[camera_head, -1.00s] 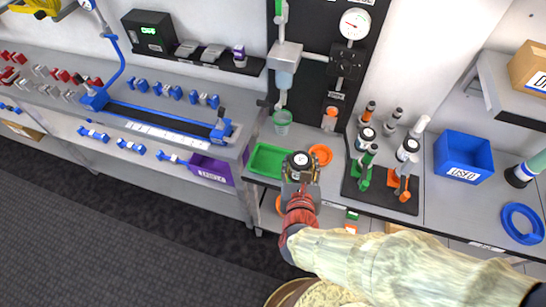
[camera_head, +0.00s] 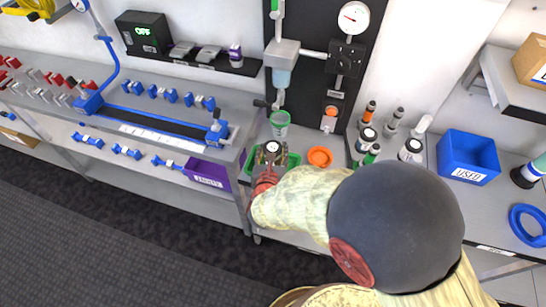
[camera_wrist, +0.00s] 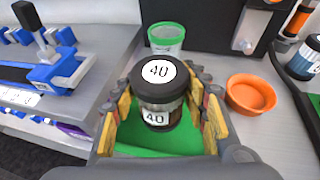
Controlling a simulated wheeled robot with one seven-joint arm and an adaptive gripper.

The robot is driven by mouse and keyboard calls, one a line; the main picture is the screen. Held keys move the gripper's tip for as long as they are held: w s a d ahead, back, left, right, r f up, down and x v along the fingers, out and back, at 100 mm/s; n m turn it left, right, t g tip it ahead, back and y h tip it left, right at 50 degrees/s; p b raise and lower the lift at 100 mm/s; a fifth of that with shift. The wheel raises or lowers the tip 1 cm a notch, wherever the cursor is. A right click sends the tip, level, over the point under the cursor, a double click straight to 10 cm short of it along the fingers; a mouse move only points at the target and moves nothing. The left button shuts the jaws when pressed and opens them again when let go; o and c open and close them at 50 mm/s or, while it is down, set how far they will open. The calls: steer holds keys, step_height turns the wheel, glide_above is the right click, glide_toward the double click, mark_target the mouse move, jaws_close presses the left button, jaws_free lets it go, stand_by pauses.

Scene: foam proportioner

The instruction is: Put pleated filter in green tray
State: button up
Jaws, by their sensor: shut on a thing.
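A dark cylinder marked "40" (camera_wrist: 157,97) with a black cap and a brownish see-through body sits upright between my fingers in the wrist view. The green tray (camera_head: 294,159) is mostly hidden under my gripper in the head view. In the wrist view the green tray (camera_wrist: 137,136) shows below and around the cylinder. I cannot tell whether the cylinder touches the tray floor.
An orange dish (camera_head: 320,157) lies right of the tray. A green-rimmed cup (camera_head: 280,120) stands behind it. A blue rail fixture (camera_head: 217,130) and a purple bin (camera_head: 208,173) are on the left. A blue "USED" bin (camera_head: 468,157) is farther right.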

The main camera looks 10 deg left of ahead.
steer(key=shift+f+b, duration=0.4)
steer(key=shift+f, duration=1)
steer(key=shift+f, duration=0.1)
steer(key=o, duration=1.2)
steer(key=shift+s+r, duration=0.2)
steer(key=shift+r, duration=0.05)
steer(key=p+v, duration=0.3)
steer(key=v, duration=0.8)
steer(key=shift+s+d, duration=0.15)
steer(key=shift+s, duration=0.15)
